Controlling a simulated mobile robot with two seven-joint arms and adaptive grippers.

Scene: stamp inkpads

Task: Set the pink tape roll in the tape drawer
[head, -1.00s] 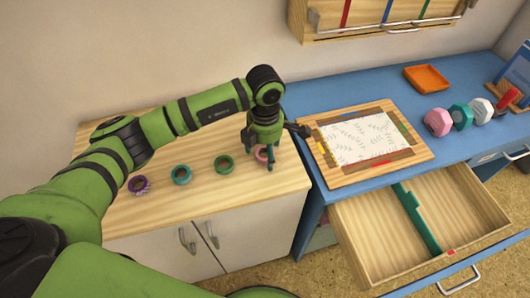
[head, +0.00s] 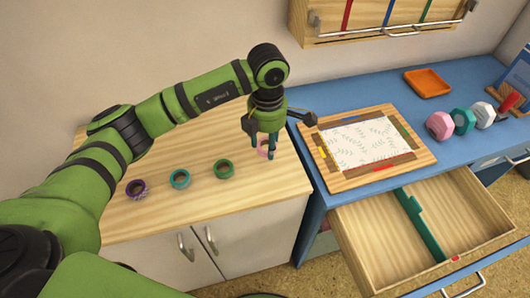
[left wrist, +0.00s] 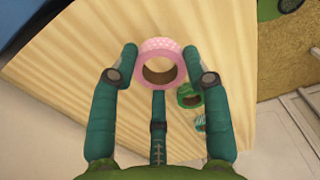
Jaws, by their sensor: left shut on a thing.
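My left gripper (head: 267,151) is shut on the pink tape roll (head: 263,148), near the right end of the light wooden cabinet top. In the left wrist view the pink tape roll (left wrist: 160,64) sits between the teal fingers, its hole facing the camera. In the head view the fingers partly hide it, and any gap beneath it is hard to judge. The tape drawer (head: 370,235) is pulled out of the blue desk at the lower right; it has a wooden floor and a green divider (head: 420,222). My right gripper is not in view.
Green (head: 224,169), teal (head: 180,179) and purple (head: 136,189) tape rolls stand in a row left of the gripper. A wooden board with paper (head: 365,143) lies on the blue desk (head: 325,88) behind the drawer. An orange tray (head: 427,82) sits farther back.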

